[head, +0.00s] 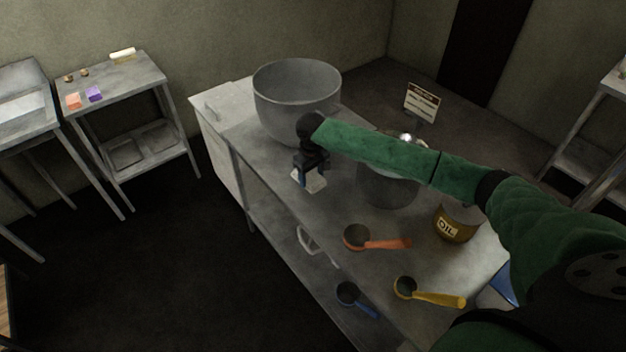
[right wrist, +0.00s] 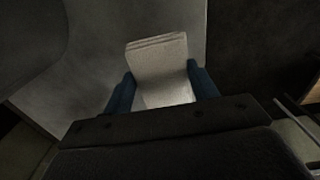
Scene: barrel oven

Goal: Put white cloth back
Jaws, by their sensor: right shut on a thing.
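The white cloth (head: 312,181) is a small folded pale piece at the table's left edge, beside the large metal bowl. My right gripper (head: 309,176) points down over it, its arm reaching in from the right. In the right wrist view the cloth (right wrist: 160,70) lies between the two blue fingers of the right gripper (right wrist: 162,90), which are shut on it. I cannot tell whether the cloth still touches the tabletop. My left gripper is not in view.
The metal table (head: 285,205) carries a large bowl (head: 297,95), a pot (head: 386,188) partly behind my arm, an oil can (head: 456,222), an orange scoop (head: 375,239) and a yellow scoop (head: 430,293). A side table (head: 125,78) stands at the left.

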